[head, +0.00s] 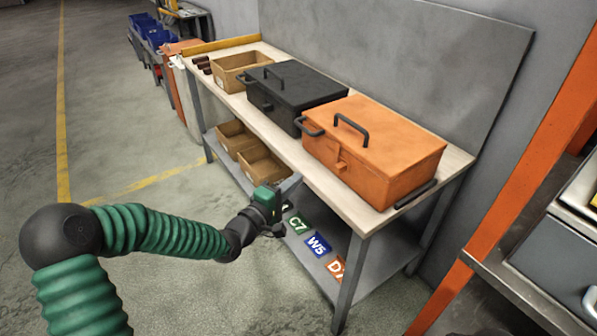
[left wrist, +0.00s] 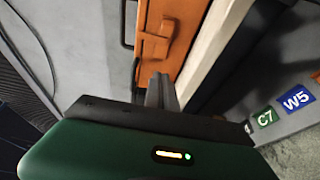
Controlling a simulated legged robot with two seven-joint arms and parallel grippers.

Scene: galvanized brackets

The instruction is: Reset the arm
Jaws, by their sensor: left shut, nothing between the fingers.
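My left arm comes in from the left in the head view, in green ribbed sleeving. Its gripper (head: 290,186) is at the front edge of the workbench, below and left of the orange toolbox. The fingers are shut with nothing between them; they also show in the left wrist view (left wrist: 161,92), pointing toward the orange toolbox's latch (left wrist: 155,46). The gripper looks apart from the box. My right gripper is not in view.
The workbench (head: 290,152) holds an orange toolbox (head: 385,150), a black toolbox (head: 295,85) and a cardboard bin (head: 228,78). Its lower shelf (head: 300,262) has two bins and labels C7, W5 and D7. An orange post (head: 520,170) stands right. Floor (head: 140,255) at left is clear.

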